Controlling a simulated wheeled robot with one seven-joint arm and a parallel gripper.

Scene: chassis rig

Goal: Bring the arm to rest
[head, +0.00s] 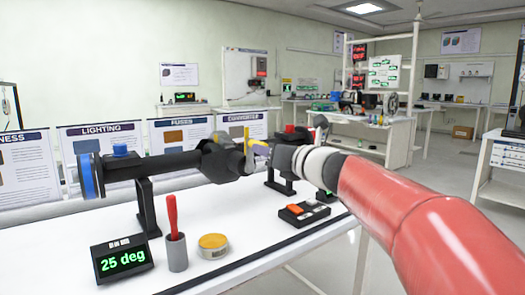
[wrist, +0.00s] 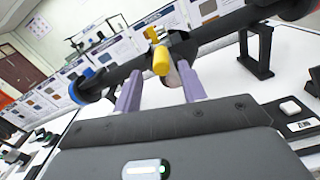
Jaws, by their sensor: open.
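My gripper (head: 262,150) is at the end of my red and white arm, close to the right part of a dark shaft assembly (head: 130,166). In the wrist view its two pale purple fingers (wrist: 158,88) are apart. A yellow lever (wrist: 160,60) shows between and just beyond the fingertips. I cannot tell whether a finger touches it. In the head view the yellow lever (head: 247,138) is partly hidden by my gripper. The shaft lies across black stands and has a blue ring at its left end.
Labelled panels stand behind the shaft. Open floor shows at the right.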

